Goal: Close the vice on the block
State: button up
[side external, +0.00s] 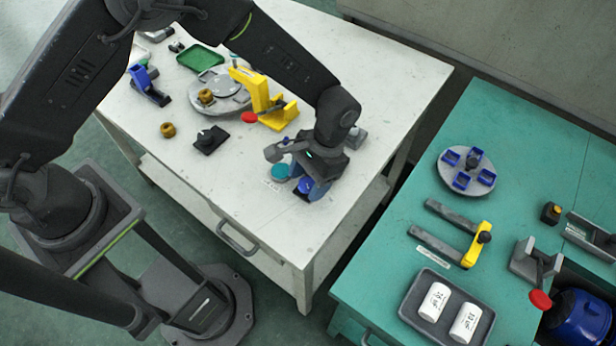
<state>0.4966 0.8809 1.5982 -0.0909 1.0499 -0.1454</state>
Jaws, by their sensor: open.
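My gripper (303,172) is open and points down low over the front right part of the white table (215,178). A blue piece (312,190) sits right under and between its fingers; it may be part of the vice, but the gripper hides most of it. I cannot make out the vice's jaws, its handle or the block, nor whether the fingers touch anything. A teal round piece (281,171) lies just left of the gripper, beside a small white label (271,186). A small grey part (356,137) shows behind the wrist.
A yellow stand (264,97), red disc (249,117), black block (210,140), brass piece (168,129), grey turntable (220,92), blue bracket (148,86) and green tray (201,58) stand further left. A teal bench (400,262) with fixtures is at right. The white table's front left is clear.

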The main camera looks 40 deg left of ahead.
jog(key=shift+c, duration=0.3)
jog(key=c, duration=0.8)
jog(key=n+h, duration=0.1)
jog(key=n, duration=0.3)
jog(key=shift+n+h, duration=0.4)
jog(key=shift+c, duration=0.2)
jog(key=o, duration=0.9)
jog(key=v, duration=1.3)
jog(key=shift+w+r, duration=0.3)
jog(key=shift+r, duration=0.05)
